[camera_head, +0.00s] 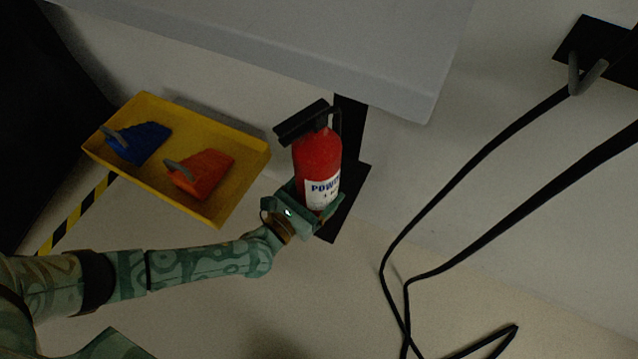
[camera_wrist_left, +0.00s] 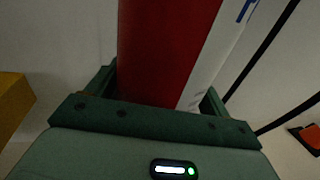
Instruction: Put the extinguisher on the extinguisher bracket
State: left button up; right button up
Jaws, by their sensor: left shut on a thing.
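The red extinguisher (camera_head: 318,155) has a black handle on top and a white label. It is upright with a slight tilt in the head view. My left gripper (camera_head: 318,203) is shut around its lower body; the wrist view shows the red cylinder (camera_wrist_left: 165,50) between the two green fingers (camera_wrist_left: 158,95). The black bracket (camera_head: 349,185) is behind the extinguisher, with a vertical strip above and a wider plate below. The extinguisher covers part of it, and I cannot tell whether they touch. My right gripper is not in view.
A yellow tray (camera_head: 240,187) at left holds a blue wedge (camera_head: 143,143) and an orange wedge (camera_head: 203,173) with grey handles. A grey panel (camera_head: 290,40) overhangs above. A black cable (camera_head: 440,175) hangs from a hook (camera_head: 583,75) at right. Yellow-black tape (camera_head: 75,215) runs at left.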

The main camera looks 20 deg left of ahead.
pick_arm(q)
jog(key=shift+w+r, duration=0.1)
jog(key=shift+r, duration=0.05)
jog(key=o, duration=2)
jog(key=shift+f, duration=0.2)
